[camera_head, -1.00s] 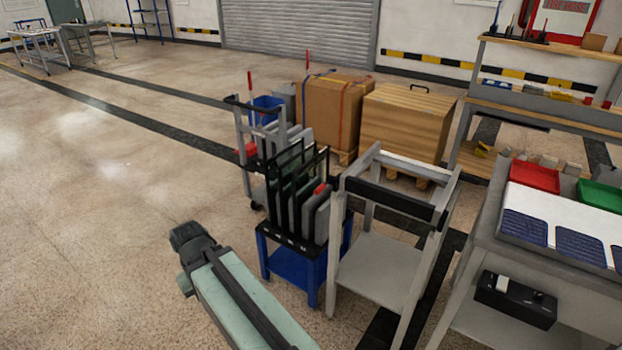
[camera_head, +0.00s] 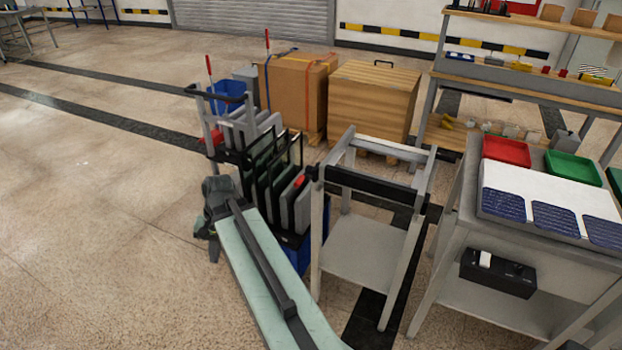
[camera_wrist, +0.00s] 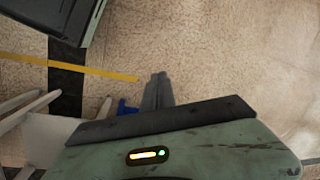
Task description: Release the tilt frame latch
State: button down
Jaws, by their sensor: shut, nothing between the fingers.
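A grey frame stand (camera_head: 360,245) with a black bar (camera_head: 368,186) across its upper front stands right of my arm in the head view; I take it to be the tilt frame. I cannot make out a latch on it. A small red piece (camera_head: 300,182) shows on the rack of upright panels (camera_head: 284,205) beside the stand. My gripper (camera_wrist: 160,78) is shut and empty over bare floor in the wrist view. In the head view my gripper (camera_head: 214,252) points down, left of the rack and apart from the frame stand.
A grey bench (camera_head: 500,240) with red and green trays and blue panels stands on the right. A cart with a blue bin (camera_head: 228,90), a cardboard box (camera_head: 290,95) and a wooden crate (camera_head: 372,100) stand behind. The floor at left is clear.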

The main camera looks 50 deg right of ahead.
aim_at(302, 178)
jog(key=s+d+r+m+t+p, duration=0.2)
jog(key=s+d+r+m, duration=0.2)
jog(key=d, duration=0.8)
jog(key=s+d+r+m+t+p, duration=0.1)
jog(key=s+d+r+m+t, duration=0.2)
jog(key=s+d+r+m, duration=0.2)
jog(key=s+d+r+m+t+p, duration=0.2)
jog(key=s+d+m, duration=0.7)
jog(key=d+m, duration=0.5)
jog(key=shift+s+d+r+m+t+p, duration=0.15)
jog(key=shift+d+r, duration=0.3)
jog(key=shift+d, duration=0.45)
jog(key=shift+w+d+r+m+t+p, duration=0.1)
jog(key=shift+d+r+t, duration=0.15)
jog(key=shift+d+r, duration=0.5)
jog(key=shift+s+d+r+m+t+p, duration=0.1)
jog(key=shift+d+r+t, duration=0.1)
jog(key=shift+d, duration=0.9)
jog(key=b+x, duration=0.7)
jog(key=x, duration=0.4)
jog(key=shift+s+d+f+b, duration=0.15)
jog(key=shift+f+b, duration=0.05)
jog(key=shift+b, duration=0.2)
jog(key=w+r+p, duration=0.2)
jog(key=r+p, duration=0.1)
jog(key=shift+a, duration=0.25)
jog(key=shift+w+a+r, duration=0.1)
jog(key=shift+w, duration=0.3)
